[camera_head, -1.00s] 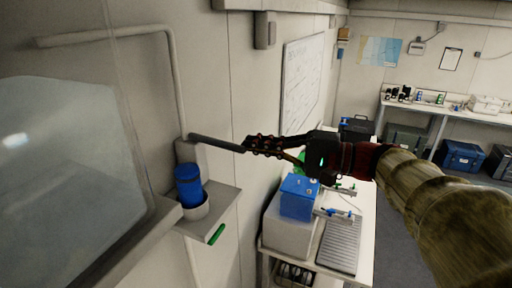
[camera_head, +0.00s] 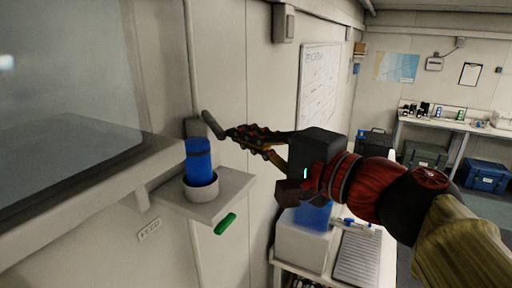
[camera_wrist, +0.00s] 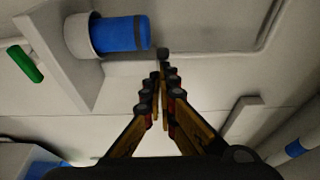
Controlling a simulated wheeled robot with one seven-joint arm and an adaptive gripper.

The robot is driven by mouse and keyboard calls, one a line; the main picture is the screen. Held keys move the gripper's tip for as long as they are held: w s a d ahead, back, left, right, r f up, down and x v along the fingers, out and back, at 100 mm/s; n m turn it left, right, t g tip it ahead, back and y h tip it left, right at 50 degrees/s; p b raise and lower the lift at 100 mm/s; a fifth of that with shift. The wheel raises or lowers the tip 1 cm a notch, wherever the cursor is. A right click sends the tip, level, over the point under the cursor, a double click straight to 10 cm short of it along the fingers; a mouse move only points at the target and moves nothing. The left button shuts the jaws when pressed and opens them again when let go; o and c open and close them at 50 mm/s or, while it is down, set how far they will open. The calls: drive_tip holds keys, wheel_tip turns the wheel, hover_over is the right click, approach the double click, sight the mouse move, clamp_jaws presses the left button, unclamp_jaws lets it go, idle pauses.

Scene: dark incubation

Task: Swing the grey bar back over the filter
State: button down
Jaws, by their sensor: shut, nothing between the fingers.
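The blue filter (camera_head: 199,162) stands upright in a white cup (camera_head: 202,192) on a small wall shelf. The grey bar (camera_head: 212,124) projects from the wall just above and right of the filter, foreshortened, and is not over it. My gripper (camera_head: 230,133) is shut and empty, its fingertips at the right side of the bar's lower end; I cannot tell whether they touch. In the wrist view the filter (camera_wrist: 120,34) lies sideways in the picture, left of the fingertips (camera_wrist: 163,78). A dark round end (camera_wrist: 163,53), apparently the bar's, shows just beyond the fingertips.
The shelf (camera_head: 232,186) carries a green handle (camera_head: 225,223) at its front edge. A large glass-fronted cabinet (camera_head: 70,85) is close on the left. A bench with a blue box (camera_head: 313,217) stands below my arm. Air above the filter is clear.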

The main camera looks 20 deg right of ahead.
sight(225, 140)
drive_tip(key=a+b, duration=0.1)
drive_tip(key=s+a, duration=0.1)
drive_tip(key=a, duration=0.1)
drive_tip(key=shift+b, duration=0.4)
drive_tip(key=shift+a+b, duration=0.5)
drive_tip(key=shift+a, duration=0.65)
